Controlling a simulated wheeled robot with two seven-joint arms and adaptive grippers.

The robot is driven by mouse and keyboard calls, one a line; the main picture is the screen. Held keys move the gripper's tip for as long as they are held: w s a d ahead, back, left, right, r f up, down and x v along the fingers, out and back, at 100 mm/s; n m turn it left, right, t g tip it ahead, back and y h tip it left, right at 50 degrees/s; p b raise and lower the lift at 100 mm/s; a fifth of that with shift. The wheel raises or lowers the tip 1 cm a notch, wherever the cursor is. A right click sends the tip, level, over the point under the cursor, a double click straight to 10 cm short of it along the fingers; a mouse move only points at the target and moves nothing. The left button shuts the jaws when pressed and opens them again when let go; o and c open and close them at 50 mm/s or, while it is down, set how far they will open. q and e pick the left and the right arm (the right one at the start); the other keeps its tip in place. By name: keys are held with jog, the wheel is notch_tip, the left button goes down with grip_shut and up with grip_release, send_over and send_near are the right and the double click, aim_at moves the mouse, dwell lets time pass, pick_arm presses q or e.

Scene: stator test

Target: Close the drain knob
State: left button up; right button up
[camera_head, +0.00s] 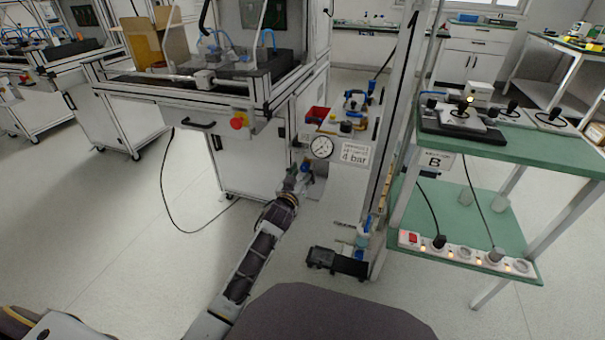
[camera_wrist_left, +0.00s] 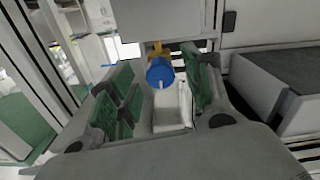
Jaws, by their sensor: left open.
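The drain knob (camera_wrist_left: 160,72) is a blue round knob with a pale line on its face, below a brass fitting, in the left wrist view. In the head view a small blue spot near the gripper may be the knob; it is too small to tell. My left gripper (camera_wrist_left: 161,82) is open, its green-padded fingers on either side of the knob in the picture. A gap shows on both sides; I cannot tell how far the knob sits between them. In the head view my left gripper (camera_head: 300,176) is below the pressure gauge (camera_head: 321,147). My right gripper is not in view.
A sign reading 4 bar (camera_head: 355,154) is right of the gauge. A white workstation with a red emergency button (camera_head: 239,120) stands to the left. A green-topped bench (camera_head: 540,152) with a power strip on its lower shelf is at the right. Open floor lies at the left.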

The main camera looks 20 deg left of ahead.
pick_arm(q)
jog(key=shift+c, duration=1.4)
jog(key=c, duration=0.8)
jog(key=shift+o, duration=0.2)
